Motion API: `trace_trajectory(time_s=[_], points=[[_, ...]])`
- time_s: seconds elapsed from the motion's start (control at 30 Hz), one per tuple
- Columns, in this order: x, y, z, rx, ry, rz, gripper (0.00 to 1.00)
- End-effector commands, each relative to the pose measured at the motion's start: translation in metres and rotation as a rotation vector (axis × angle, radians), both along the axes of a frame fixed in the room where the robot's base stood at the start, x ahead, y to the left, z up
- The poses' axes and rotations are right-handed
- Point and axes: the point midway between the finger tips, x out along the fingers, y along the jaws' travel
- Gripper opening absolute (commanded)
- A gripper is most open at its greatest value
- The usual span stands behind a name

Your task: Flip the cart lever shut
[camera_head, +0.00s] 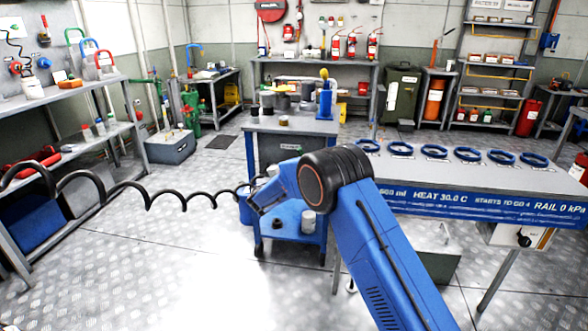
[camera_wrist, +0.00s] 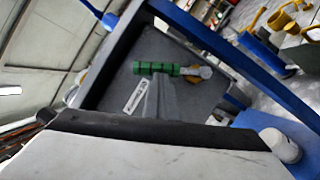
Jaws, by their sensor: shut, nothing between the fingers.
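The blue cart (camera_head: 290,222) stands in the middle of the head view, partly hidden by my arm. In the wrist view, the cart's blue frame (camera_wrist: 205,35) borders a dark grey panel (camera_wrist: 205,112). A lever with a green grip (camera_wrist: 158,68) lies across this panel, with a grey and yellow end (camera_wrist: 195,73) at its right. A pale label (camera_wrist: 137,96) sits below the grip. My gripper (camera_head: 264,203) is shut and empty near the cart's side; its fingertips are hard to make out. I see no contact with the lever.
A bench with several blue rings (camera_head: 434,151) and a blue display edge (camera_head: 490,205) stands at the right. A black coiled hose (camera_head: 150,190) hangs at the left, near a shelf rack (camera_head: 62,95). Open floor (camera_head: 150,265) lies at the lower left.

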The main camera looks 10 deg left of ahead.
Motion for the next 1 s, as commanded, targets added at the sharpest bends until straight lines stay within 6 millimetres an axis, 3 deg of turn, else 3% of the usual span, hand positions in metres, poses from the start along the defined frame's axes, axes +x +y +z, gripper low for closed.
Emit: trace_trajectory(time_s=[0.43, 1.0], points=[[0.0, -0.024, 0.019, 0.345, -0.013, -0.002, 0.0], [0.0, -0.034, 0.022, 0.342, -0.012, -0.002, 0.0]])
